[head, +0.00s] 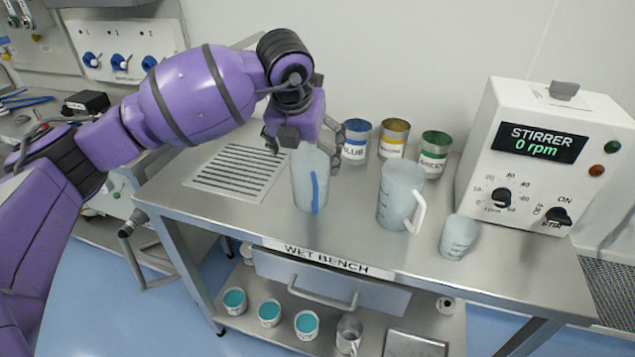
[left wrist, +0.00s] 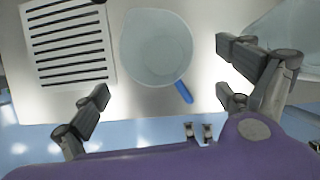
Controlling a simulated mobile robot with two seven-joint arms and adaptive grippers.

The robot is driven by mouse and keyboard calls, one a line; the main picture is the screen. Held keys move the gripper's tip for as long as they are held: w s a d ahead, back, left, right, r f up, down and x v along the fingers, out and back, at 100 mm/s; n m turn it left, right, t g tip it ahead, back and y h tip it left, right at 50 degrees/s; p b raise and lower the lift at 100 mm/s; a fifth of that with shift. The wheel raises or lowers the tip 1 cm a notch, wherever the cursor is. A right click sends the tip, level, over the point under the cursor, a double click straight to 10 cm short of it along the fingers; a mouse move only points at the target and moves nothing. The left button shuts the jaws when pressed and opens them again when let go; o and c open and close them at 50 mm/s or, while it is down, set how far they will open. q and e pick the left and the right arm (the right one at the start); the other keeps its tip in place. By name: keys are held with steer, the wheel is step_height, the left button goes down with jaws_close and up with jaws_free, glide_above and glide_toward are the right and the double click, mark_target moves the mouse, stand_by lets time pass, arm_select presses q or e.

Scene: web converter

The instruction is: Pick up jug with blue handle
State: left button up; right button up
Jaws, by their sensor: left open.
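The jug with the blue handle (head: 303,183) is a pale, translucent jug standing upright on the metal wet bench. Its blue handle (head: 315,192) faces the front of the bench. My left gripper (head: 303,145) is open above the jug, with its fingers to either side of the rim. In the left wrist view the jug (left wrist: 155,50) is seen from above, between and beyond the open fingers of the left gripper (left wrist: 165,85). Its blue handle (left wrist: 184,92) points to the lower right there. My right gripper is not in view.
A white-handled jug (head: 396,195) and a small beaker (head: 458,237) stand to the right. Paint cans (head: 357,142) stand behind. The stirrer box (head: 540,150) is at the right. A slotted drain plate (head: 237,170) lies at the left. The bench's front edge is close to the jugs.

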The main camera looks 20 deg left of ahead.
mark_target(309, 166)
arm_select(q)
steer(key=x, duration=0.7)
steer(key=shift+w+f+p, duration=0.1)
steer(key=shift+f+p, duration=0.1)
steer(key=shift+p, duration=0.1)
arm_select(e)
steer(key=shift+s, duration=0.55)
arm_select(q)
steer(key=shift+c, duration=0.3)
steer(key=c, duration=1.3)
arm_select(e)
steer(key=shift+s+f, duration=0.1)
arm_select(q)
steer(key=shift+r, duration=0.15)
